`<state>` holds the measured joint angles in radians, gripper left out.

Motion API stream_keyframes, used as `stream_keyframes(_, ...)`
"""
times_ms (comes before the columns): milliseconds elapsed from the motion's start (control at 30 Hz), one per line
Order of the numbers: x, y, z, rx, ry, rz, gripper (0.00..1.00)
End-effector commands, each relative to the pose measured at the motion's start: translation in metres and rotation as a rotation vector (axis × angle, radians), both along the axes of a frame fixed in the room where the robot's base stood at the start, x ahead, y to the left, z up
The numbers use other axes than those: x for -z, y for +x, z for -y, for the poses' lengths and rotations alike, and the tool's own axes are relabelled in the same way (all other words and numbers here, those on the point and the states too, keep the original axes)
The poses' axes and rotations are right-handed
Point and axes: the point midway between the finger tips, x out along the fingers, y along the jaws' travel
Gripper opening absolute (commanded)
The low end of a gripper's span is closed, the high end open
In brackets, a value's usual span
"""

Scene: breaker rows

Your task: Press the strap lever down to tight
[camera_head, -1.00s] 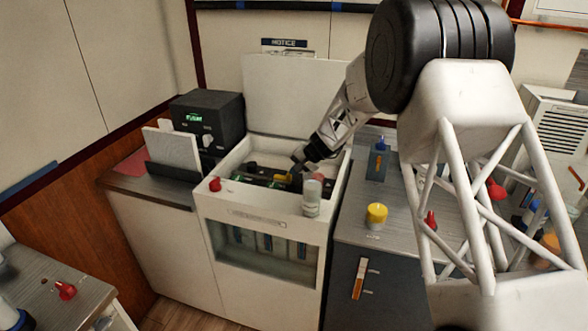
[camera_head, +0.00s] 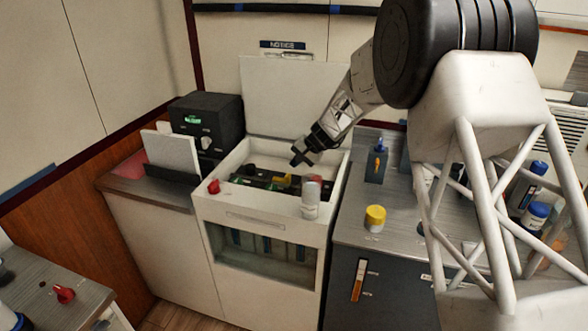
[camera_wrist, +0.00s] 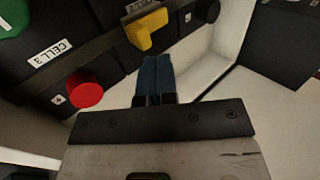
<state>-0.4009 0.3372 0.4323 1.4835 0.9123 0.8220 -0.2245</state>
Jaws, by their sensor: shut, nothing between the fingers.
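My gripper (camera_head: 298,160) is shut and empty above the open white bin, tilted down to the left. In the wrist view its blue fingers (camera_wrist: 155,76) lie together, just below a yellow lever-like block (camera_wrist: 148,29) on a black cell housing. The yellow part also shows in the head view (camera_head: 282,179); contact with it is not visible. An orange lever (camera_head: 358,280) stands upright on the dark cabinet front, with small labels beside it that I cannot read. Which of these is the strap lever I cannot tell.
The white bin (camera_head: 203,198) has a raised lid (camera_head: 285,95) behind. A red knob (camera_wrist: 85,90) sits beside the "CELL 3" label. A yellow-capped jar (camera_head: 375,218) stands on the right counter.

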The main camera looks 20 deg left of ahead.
Motion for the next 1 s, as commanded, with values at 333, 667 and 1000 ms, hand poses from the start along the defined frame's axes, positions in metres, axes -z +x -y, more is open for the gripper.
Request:
stream_keyframes(333, -0.029, 0.001, 0.054, 0.004, 0.000, 0.000, 0.00)
stream_keyframes(667, -0.044, 0.000, 0.078, 0.002, 0.000, -0.002, 0.00)
stream_keyframes(1000, -0.045, 0.000, 0.080, 0.002, 0.000, -0.002, 0.00)
